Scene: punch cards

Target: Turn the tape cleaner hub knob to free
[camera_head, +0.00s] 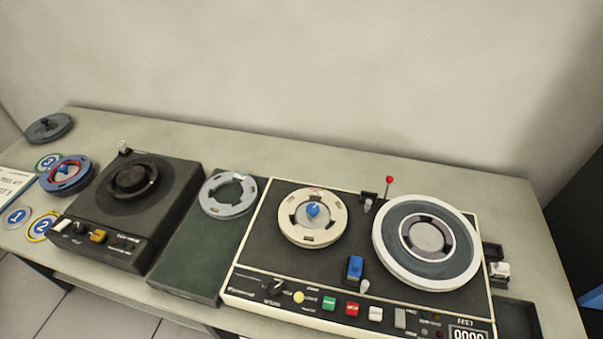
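A cream-rimmed tape machine (262,222) stands at the right of the bench. On it, a cream reel (287,230) has a blue hub knob (313,210) at its centre. A larger white-rimmed reel (386,262) sits to the right around a silver hub (425,236). A dark unit (90,212) at the left has a black round hub (132,180) on its top. The labels are too small to tell which unit is the tape cleaner, or how its hub knob is set. Neither of my grippers is in view.
A grey empty reel (215,206) lies on a dark green panel (200,258) between the machines. A blue-and-red reel (64,174), a dark reel (48,128) and numbered discs (17,217) are at the left. A red-tipped lever (389,181) stands up. The bench's back strip (290,157) is clear.

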